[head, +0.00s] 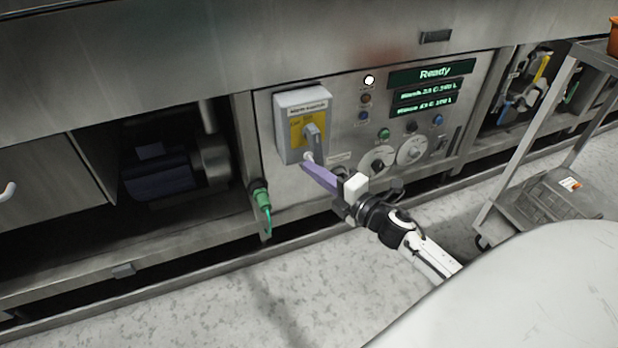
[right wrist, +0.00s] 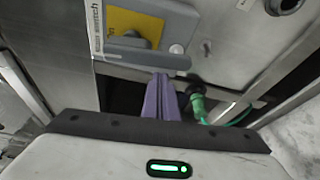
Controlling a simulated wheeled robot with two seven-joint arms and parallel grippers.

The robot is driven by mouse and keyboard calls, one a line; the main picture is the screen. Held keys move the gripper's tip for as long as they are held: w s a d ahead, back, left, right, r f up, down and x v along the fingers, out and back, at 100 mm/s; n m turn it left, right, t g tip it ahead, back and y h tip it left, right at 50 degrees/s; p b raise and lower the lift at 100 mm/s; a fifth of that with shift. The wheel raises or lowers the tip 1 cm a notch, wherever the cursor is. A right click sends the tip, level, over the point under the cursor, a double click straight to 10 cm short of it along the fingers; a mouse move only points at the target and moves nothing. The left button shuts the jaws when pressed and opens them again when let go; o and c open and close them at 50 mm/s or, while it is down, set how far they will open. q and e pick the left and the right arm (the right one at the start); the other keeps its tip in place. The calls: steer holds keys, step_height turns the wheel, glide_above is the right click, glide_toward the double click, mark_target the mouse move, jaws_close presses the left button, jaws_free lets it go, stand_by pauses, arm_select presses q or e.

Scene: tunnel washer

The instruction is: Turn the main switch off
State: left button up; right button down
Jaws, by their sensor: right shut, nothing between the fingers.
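The main switch is a light grey box (head: 289,136) on the washer's control panel, with a yellow plate (head: 297,131) and a grey handle (head: 312,136). In the head view the handle stands roughly upright. In the right wrist view the handle (right wrist: 148,53) lies across the picture, with a round light end (right wrist: 176,49). My right gripper (head: 309,165) has its purple fingers shut and empty, with the tips just below the handle's lower end. In the right wrist view the fingertips (right wrist: 161,80) are close to the handle; I cannot tell whether they touch. My left gripper is not in view.
A lit display (head: 432,73) reads "Ready". Buttons and two round dials (head: 411,150) sit right of the switch. A green connector (head: 261,194) with a cable hangs at the panel's lower left. A metal cart (head: 545,207) stands at right. The floor in front is clear.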

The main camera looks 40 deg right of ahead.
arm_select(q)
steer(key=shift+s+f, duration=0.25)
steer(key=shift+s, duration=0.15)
arm_select(e)
steer(key=shift+d+r, duration=0.1)
steer(key=shift+d, duration=0.2)
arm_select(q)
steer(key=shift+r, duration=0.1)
arm_select(e)
steer(key=shift+s+d, duration=0.1)
